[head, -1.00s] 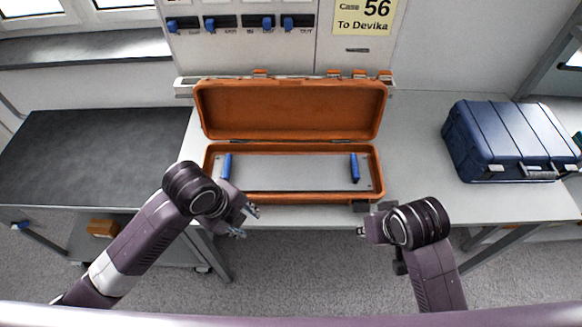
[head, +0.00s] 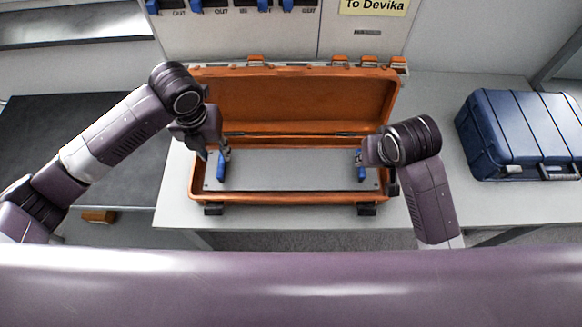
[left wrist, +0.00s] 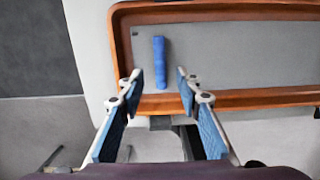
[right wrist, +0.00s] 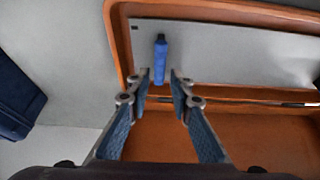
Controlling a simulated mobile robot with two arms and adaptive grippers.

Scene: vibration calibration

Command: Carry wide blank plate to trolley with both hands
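The wide blank plate (head: 290,170) is a flat grey panel lying in the open orange case (head: 290,199). It has a blue left handle (head: 221,168) and a blue right handle (head: 361,172). My left gripper (head: 223,146) is above the left handle; in the left wrist view its fingers (left wrist: 157,80) are open, with the handle (left wrist: 160,62) just ahead between them. My right gripper (head: 362,154) is at the right handle; in the right wrist view its fingers (right wrist: 160,78) are open on either side of the handle (right wrist: 160,60). Contact is not visible. The dark-topped surface at left (head: 80,140) may be the trolley.
The case stands on a light grey bench (head: 440,190), its lid (head: 300,98) raised behind the plate. A closed blue case (head: 525,135) is on the bench at right. A wall panel with blue switches is behind. The dark surface is bare.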

